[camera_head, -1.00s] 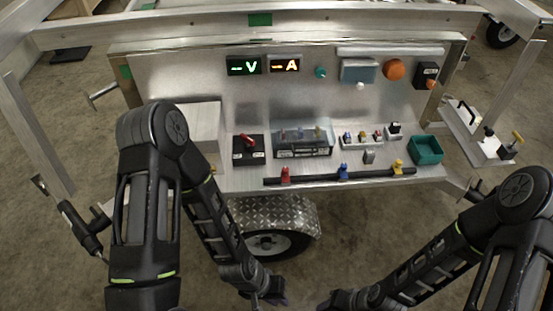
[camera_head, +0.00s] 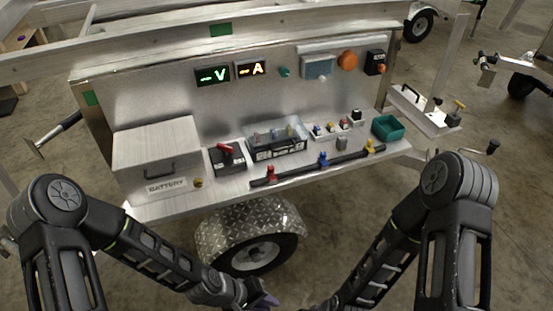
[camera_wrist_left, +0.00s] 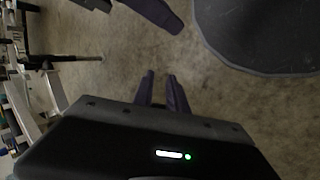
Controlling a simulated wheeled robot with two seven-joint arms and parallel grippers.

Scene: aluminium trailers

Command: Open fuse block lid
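The fuse block (camera_head: 277,148) is a dark-framed box with a clear lid on the trailer's metal shelf, between the red-handled switch and a row of small coloured parts. Its lid looks shut, with coloured parts showing through it. My left gripper (camera_head: 264,302) is low at the bottom edge of the head view, well below and in front of the shelf. In the left wrist view its two fingers (camera_wrist_left: 163,90) stand apart with bare floor between them. My right gripper is barely in the head view at the bottom edge (camera_head: 318,307); its fingers are not clear there.
A battery box (camera_head: 158,160) and a red-handled switch (camera_head: 227,157) stand left of the fuse block. A black bar (camera_head: 318,166) with coloured posts runs along the shelf front. A green bin (camera_head: 388,128) is at right. A fender and wheel (camera_head: 252,240) lie below.

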